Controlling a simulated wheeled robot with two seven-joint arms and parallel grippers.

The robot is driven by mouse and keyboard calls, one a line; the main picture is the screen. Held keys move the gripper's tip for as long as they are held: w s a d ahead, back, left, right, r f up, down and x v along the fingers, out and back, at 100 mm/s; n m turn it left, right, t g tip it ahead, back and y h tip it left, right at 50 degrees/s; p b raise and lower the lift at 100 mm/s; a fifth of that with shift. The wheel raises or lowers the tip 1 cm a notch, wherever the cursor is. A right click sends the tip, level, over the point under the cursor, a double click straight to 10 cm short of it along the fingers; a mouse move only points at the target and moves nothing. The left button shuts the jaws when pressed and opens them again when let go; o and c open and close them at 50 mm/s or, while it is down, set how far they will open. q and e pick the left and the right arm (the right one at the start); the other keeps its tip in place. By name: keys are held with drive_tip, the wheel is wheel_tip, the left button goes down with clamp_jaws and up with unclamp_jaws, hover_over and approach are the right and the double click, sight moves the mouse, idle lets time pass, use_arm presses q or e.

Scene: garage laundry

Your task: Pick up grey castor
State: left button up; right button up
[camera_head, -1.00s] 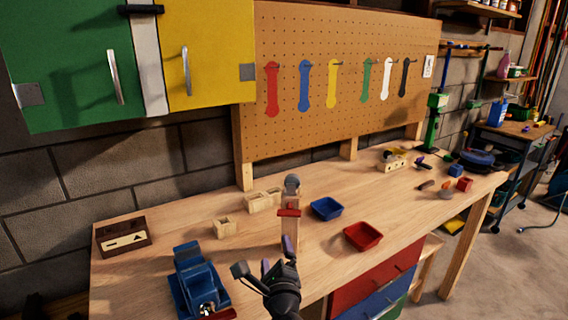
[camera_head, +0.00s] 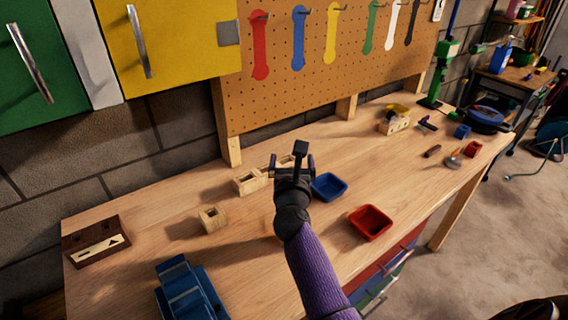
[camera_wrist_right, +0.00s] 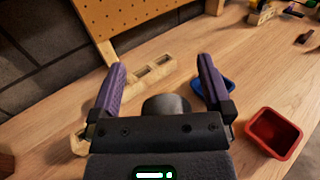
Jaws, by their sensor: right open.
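My right gripper (camera_head: 291,163) is open above the middle of the workbench, its purple fingers spread apart. It also shows from behind in the right wrist view (camera_wrist_right: 162,68). A round dark grey piece, which looks like the grey castor (camera_wrist_right: 166,104), shows between the bases of the fingers, partly hidden by the gripper body. I cannot tell whether the fingers touch it. In the head view my right gripper and arm hide the castor and the wooden post under it. My left gripper is not in view.
Small wooden boxes (camera_head: 213,219) stand left of the gripper. A blue tray (camera_head: 329,187) and a red tray (camera_head: 371,222) sit to its right. A blue vise (camera_head: 187,291) is at the front left. The pegboard (camera_head: 335,60) rises behind.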

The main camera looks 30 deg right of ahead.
drive_tip(key=shift+w+f, duration=0.1)
drive_tip(key=shift+w, duration=0.05)
drive_tip(key=shift+s+a+r, duration=0.15)
drive_tip(key=shift+s+r, duration=0.2)
drive_tip(key=shift+s, duration=0.45)
drive_tip(key=c, duration=0.4)
drive_tip(key=shift+w+f, duration=0.1)
drive_tip(key=shift+w, duration=0.05)
drive_tip(key=shift+c, duration=1)
drive_tip(key=shift+w+f, duration=0.1)
drive_tip(key=shift+w, duration=0.05)
drive_tip(key=shift+c, duration=1.1)
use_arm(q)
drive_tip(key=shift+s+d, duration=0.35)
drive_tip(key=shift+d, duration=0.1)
use_arm(e)
clamp_jaws()
